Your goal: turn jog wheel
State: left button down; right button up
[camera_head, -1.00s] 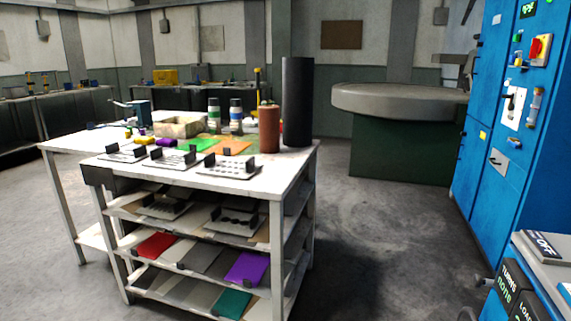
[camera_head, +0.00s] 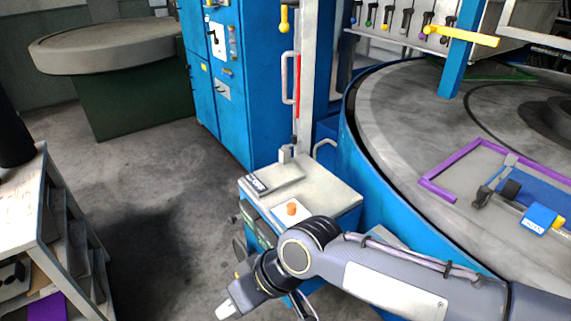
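A white-topped control console (camera_head: 325,192) stands at the centre, with an orange knob (camera_head: 291,208) on its top. A dark round part on the console's left side (camera_head: 239,249) may be the jog wheel, but it is too small to be sure. My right arm comes in from the lower right, in front of the console. My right gripper (camera_head: 230,309) is low at the bottom edge, left of the console and below the dark round part, apart from it in the picture. Its fingers are partly cut off, so its opening is unclear. My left gripper is not in view.
A large round blue-rimmed machine table (camera_head: 400,180) fills the right, with a purple frame (camera_head: 437,189) on it. Blue cabinets (camera_head: 245,90) stand behind the console. A white shelf table (camera_head: 20,205) is at the left edge. The grey floor between is clear.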

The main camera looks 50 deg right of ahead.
aim_at(241, 252)
jog(key=z, duration=3.65)
jog(key=u, duration=1.6)
jog(key=j+u, duration=0.2)
jog(key=u, duration=0.25)
jog(key=j+u, duration=0.25)
jog(key=u, duration=0.2)
jog(key=i+j+u, duration=0.1)
jog(key=u, duration=0.35)
jog(key=j, duration=0.1)
